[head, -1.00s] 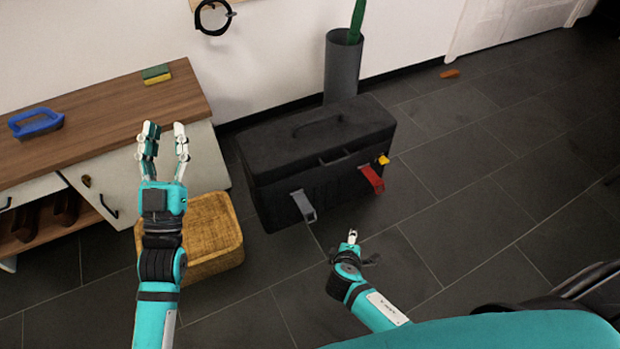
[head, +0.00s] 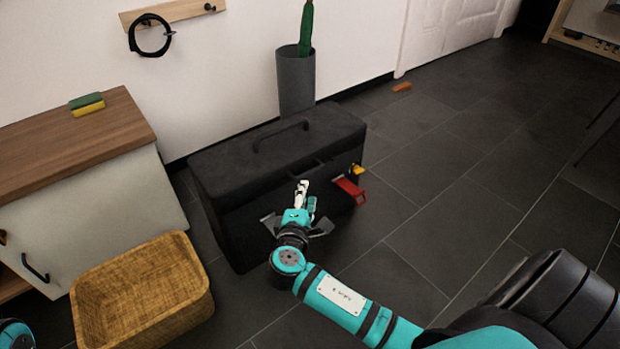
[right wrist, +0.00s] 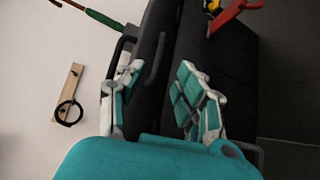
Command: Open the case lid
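The black case (head: 340,145) stands on the floor with its lid shut and a carry handle (head: 280,135) on top. A red latch (head: 350,190) sticks out from the right of its front, with a small yellow piece (head: 357,169) above it. The front's left part, where the grey latch was seen, is largely hidden behind my right arm. My right gripper (head: 304,193) is at the front of the case, near the lid's front edge; contact cannot be told. In the right wrist view its fingers (right wrist: 160,92) are apart and empty. My left gripper is out of view.
A wicker basket (head: 145,292) stands on the floor left of the case. A wooden-topped cabinet (head: 70,140) with a sponge (head: 87,104) is at the left. A grey bin (head: 296,80) is behind the case.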

